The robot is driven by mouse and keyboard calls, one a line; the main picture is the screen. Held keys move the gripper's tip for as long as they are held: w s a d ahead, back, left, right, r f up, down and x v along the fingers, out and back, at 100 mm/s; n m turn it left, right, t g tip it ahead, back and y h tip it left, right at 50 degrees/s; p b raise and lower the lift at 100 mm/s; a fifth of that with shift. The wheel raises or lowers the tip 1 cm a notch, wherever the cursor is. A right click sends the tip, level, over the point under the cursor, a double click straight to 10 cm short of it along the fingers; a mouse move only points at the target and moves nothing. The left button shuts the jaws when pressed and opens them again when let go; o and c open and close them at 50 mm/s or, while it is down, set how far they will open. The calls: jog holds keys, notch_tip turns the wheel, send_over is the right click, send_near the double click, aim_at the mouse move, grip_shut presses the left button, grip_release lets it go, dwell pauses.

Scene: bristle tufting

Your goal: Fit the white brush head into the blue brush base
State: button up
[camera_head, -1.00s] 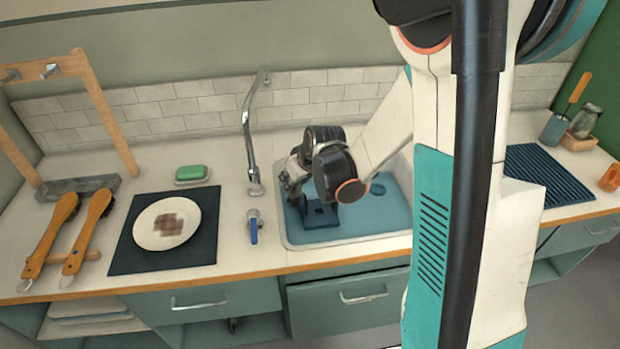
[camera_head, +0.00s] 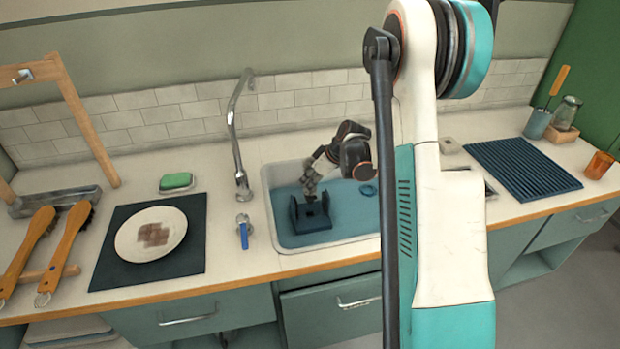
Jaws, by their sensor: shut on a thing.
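A dark blue piece (camera_head: 312,222) with upright sides and a small block in its middle stands in the light blue sink (camera_head: 350,222). It may be the brush base, but I cannot tell for sure. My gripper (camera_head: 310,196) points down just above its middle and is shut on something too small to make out. I cannot tell whether that thing touches the dark blue piece. No white brush head can be made out; the fingers and the distance may hide it.
A faucet (camera_head: 236,140) and a blue-handled tap (camera_head: 243,232) stand left of the sink. A plate (camera_head: 130,240) lies on a dark mat (camera_head: 185,265), with a green sponge (camera_head: 176,181) behind. Two wooden-handled brushes (camera_head: 62,255) lie far left. A ribbed blue mat (camera_head: 525,168) lies right.

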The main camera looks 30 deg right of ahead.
aim_at(313, 196)
jog(key=shift+f+b, duration=1.85)
jog(key=shift+f, duration=1.15)
jog(key=shift+f, duration=1.4)
dwell(2.1)
jog(key=o, duration=1.2)
jog(key=shift+c, duration=0.2)
jog(key=v, duration=1.2)
